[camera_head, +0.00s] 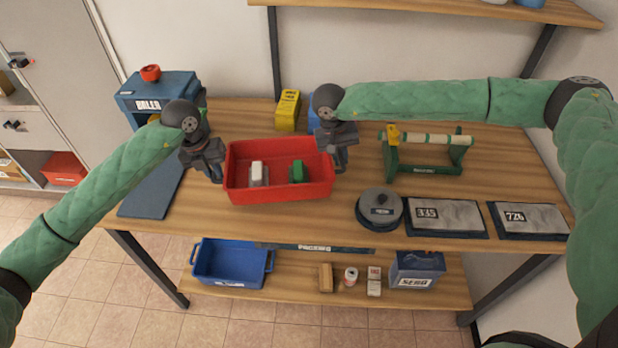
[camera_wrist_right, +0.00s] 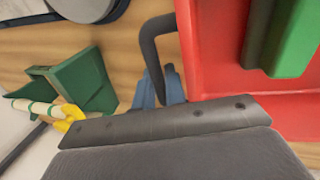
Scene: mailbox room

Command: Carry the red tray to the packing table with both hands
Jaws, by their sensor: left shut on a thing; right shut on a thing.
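The red tray (camera_head: 280,190) is over the wooden packing table (camera_head: 460,185), left of its middle. A white-topped item (camera_head: 257,172) and a green item (camera_head: 297,172) sit in it. My left gripper (camera_head: 216,176) is shut at the tray's left end. My right gripper (camera_head: 340,165) is shut at its right end. In the right wrist view the tray (camera_wrist_right: 215,50) shows with a dark handle (camera_wrist_right: 152,45) at its side and the green item (camera_wrist_right: 295,40) inside. The fingertips' contact is partly hidden. I cannot tell whether the tray touches the tabletop.
A blue machine (camera_head: 158,97) with a dark sloping board (camera_head: 155,188) stands at the left. A yellow box (camera_head: 288,110) is behind the tray. A green roll stand (camera_head: 425,152), a round grey lidded thing (camera_head: 380,208) and two labelled slabs (camera_head: 445,217) occupy the right. A blue bin (camera_head: 231,264) is below.

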